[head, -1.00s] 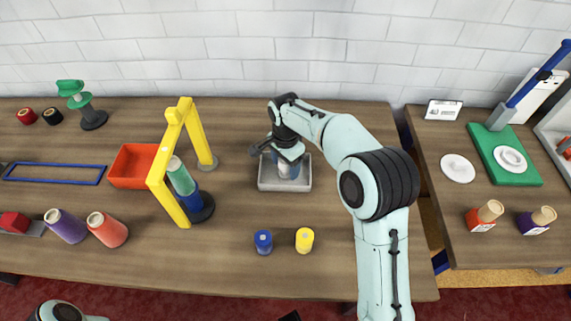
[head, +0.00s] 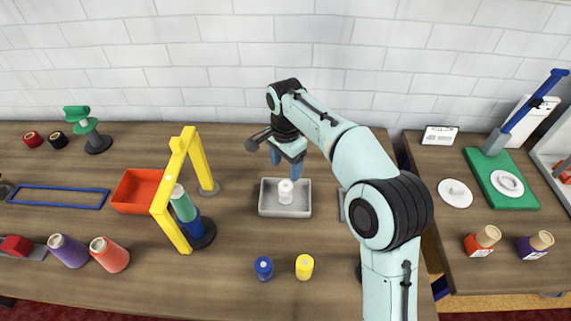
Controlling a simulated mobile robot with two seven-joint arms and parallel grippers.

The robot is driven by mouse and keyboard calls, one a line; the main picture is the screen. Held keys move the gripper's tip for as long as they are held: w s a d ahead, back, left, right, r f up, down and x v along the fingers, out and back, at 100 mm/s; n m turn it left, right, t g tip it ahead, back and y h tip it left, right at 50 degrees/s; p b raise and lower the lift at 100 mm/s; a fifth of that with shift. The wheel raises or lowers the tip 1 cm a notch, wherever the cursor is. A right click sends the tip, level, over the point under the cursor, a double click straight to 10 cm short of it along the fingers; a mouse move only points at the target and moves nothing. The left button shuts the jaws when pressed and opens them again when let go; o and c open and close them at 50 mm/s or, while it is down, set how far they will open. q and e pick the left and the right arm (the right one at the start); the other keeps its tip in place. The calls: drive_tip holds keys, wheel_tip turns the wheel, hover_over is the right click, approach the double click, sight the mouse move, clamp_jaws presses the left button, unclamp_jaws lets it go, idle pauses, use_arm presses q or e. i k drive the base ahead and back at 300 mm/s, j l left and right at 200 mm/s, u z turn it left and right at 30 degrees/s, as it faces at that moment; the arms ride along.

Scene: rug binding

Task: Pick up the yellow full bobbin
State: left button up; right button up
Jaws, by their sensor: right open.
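The yellow full bobbin (head: 304,267) stands upright on the wooden table near its front, right beside a blue bobbin (head: 264,268). My right gripper (head: 285,167) is open and empty, with its blue fingers pointing down above the back of the grey tray (head: 266,207). A white bobbin (head: 285,191) stands in that tray, below the fingers and apart from them. The yellow bobbin is well in front of the gripper, with nothing covering it. My left gripper is not in view.
A yellow frame (head: 168,209) stands left of the tray, with a green-and-blue spool stack (head: 187,212) beside it. An orange tray (head: 133,191) and purple and red cones (head: 109,254) lie further left. Table between the grey tray and the bobbins is clear.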

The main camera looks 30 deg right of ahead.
sight(305, 265)
drive_tip(key=k, duration=1.5)
